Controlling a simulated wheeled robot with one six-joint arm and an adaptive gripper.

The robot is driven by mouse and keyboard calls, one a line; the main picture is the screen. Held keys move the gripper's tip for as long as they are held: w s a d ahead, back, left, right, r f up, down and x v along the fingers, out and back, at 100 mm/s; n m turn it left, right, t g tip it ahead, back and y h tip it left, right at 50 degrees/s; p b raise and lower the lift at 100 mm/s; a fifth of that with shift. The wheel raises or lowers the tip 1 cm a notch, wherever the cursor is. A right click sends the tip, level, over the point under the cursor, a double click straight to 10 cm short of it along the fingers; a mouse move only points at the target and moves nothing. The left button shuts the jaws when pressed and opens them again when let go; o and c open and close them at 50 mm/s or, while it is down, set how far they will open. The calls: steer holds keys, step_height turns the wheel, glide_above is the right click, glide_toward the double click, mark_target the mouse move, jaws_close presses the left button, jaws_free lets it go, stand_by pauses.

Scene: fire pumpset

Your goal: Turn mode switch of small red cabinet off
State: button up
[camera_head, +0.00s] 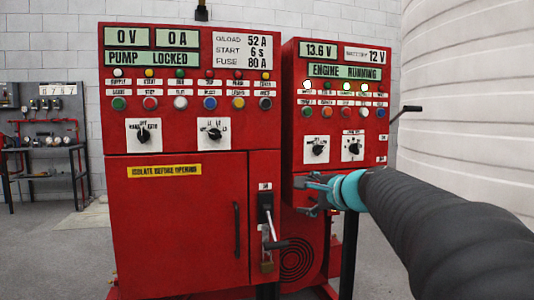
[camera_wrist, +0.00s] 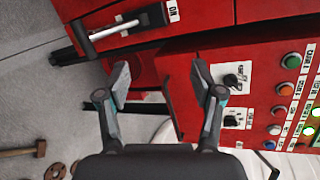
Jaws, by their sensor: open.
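The small red cabinet (camera_head: 292,120) stands right of the large one; its screen reads "ENGINE RUNNING". Its panel has two black rotary knobs on white plates, a left knob (camera_head: 318,149) and a right knob (camera_head: 353,147). They also show in the turned wrist view, the left knob (camera_wrist: 232,80) above the right knob (camera_wrist: 232,121). The small lettering is too blurred to tell which is the mode switch. My gripper (camera_head: 309,197) is open and empty, below the knobs near the cabinet's lower edge. In the wrist view my gripper (camera_wrist: 161,75) has its fingers wide apart.
The large red cabinet (camera_head: 175,215) stands at left, with a lever isolator (camera_head: 266,215) and padlock on its right side. In the wrist view the lever handle (camera_wrist: 115,29) lies beyond the left finger. A crank handle (camera_head: 407,110) sticks out at right. A pale tank (camera_head: 465,100) stands behind.

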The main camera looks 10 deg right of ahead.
mark_target(321, 151)
steer(key=w+d+r+m+t+h, duration=0.1)
steer(key=w+d+r+m+t, duration=0.2)
steer(key=d, duration=0.4)
steer(key=w+d+r+m+t+h, duration=0.1)
steer(key=w+d+r+m+h, duration=0.1)
steer(key=w+d+r+m, duration=0.25)
steer(key=shift+m, duration=0.25)
steer(key=w+p, duration=0.1)
steer(key=w, duration=0.3)
steer(key=w+d+p, duration=0.1)
steer(key=w, duration=0.3)
steer(key=w+p, duration=0.1)
steer(key=w, duration=0.3)
steer(key=shift+w+d, duration=0.2)
steer(key=shift+f, duration=0.1)
steer(key=c, duration=1.1)
